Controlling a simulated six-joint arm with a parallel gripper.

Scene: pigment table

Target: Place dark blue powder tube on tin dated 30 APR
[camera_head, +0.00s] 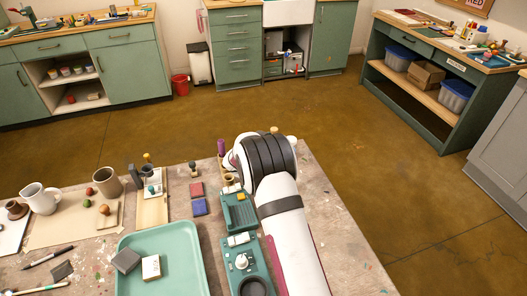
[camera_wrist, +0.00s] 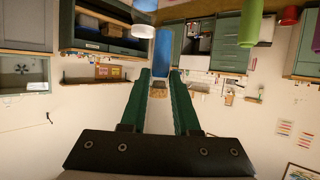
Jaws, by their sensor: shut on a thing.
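In the wrist view my gripper (camera_wrist: 160,78) has its two green fingers on either side of a blue tube (camera_wrist: 162,48), and it is shut on it. The tube stands out past the fingertips. In the head view my arm hides the fingers and the tube. No date 30 APR can be read in either view, so I cannot tell which thing is that tin.
A purple tube (camera_head: 221,147) stands beside my arm. A green tray (camera_head: 178,240) holds a grey block (camera_head: 126,260) and a white-faced block (camera_head: 151,267). Red (camera_head: 197,189) and blue (camera_head: 200,206) pads lie left of a green device (camera_head: 239,212). The table's right side is bare.

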